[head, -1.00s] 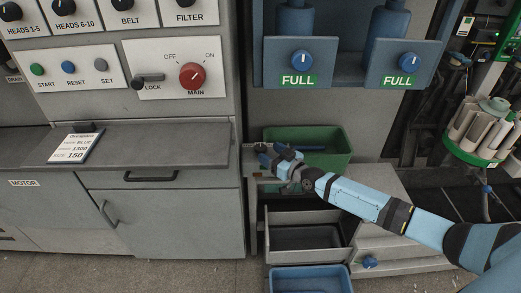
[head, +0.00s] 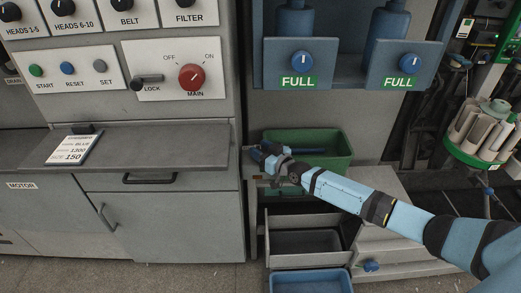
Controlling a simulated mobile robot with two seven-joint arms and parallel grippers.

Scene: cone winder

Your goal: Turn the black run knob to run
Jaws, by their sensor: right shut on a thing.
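No knob labelled run can be made out in this view. Black knobs show on the upper panel: heads 1-5 (head: 9,12), heads 6-10 (head: 63,7), belt (head: 124,4) and filter (head: 186,3). The red main switch (head: 191,77) sits between OFF and ON marks, its pointer slanting up to the right. My right gripper (head: 261,157) is at the left end of the green bin, low and well away from the panel. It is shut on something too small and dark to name. My left gripper is not in view.
The green bin (head: 338,150) stands over an open grey drawer (head: 284,261), with a blue bin (head: 312,283) below. A grey shelf (head: 160,147) with a card (head: 74,150) juts out under the panel. Two feeder units (head: 297,52) read FULL.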

